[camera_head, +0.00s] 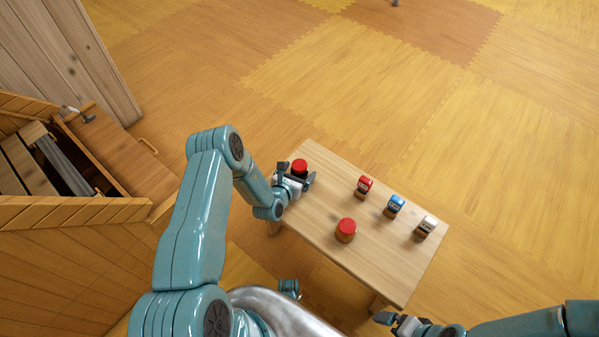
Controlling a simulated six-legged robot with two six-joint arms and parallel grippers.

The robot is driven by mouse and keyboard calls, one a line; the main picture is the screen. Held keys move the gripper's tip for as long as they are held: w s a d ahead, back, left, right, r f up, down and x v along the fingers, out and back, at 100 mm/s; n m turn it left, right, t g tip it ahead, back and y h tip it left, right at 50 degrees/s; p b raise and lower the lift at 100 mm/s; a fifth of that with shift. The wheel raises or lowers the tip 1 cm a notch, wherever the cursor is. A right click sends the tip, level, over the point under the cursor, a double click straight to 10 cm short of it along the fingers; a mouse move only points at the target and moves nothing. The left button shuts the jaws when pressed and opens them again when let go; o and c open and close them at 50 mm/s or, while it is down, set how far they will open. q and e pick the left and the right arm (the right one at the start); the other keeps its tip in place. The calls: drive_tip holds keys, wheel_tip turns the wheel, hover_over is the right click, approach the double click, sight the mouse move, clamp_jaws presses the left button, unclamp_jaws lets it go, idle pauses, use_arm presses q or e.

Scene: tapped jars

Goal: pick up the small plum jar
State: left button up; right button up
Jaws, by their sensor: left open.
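A jar with a red lid (300,166) and a dark body stands near the far left end of the low wooden table (385,268). My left gripper (296,176) is open at this jar, with a finger on each side of it. Whether the fingers touch it I cannot tell. A second red-lidded jar (345,230) with a brown body stands nearer, mid-table, away from both grippers. No plum colour is clear on either jar. My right gripper (401,322) is low at the bottom edge, off the table's near corner; its opening is unclear.
A wooden cabinet (120,150) with an open compartment is at left. The floor beyond the table is clear.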

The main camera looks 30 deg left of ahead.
sight(302, 168)
use_arm(q)
drive_tip(key=x, duration=0.3)
drive_tip(key=shift+b, duration=0.35)
drive_tip(key=c, duration=1.2)
drive_tip(key=shift+c, duration=0.2)
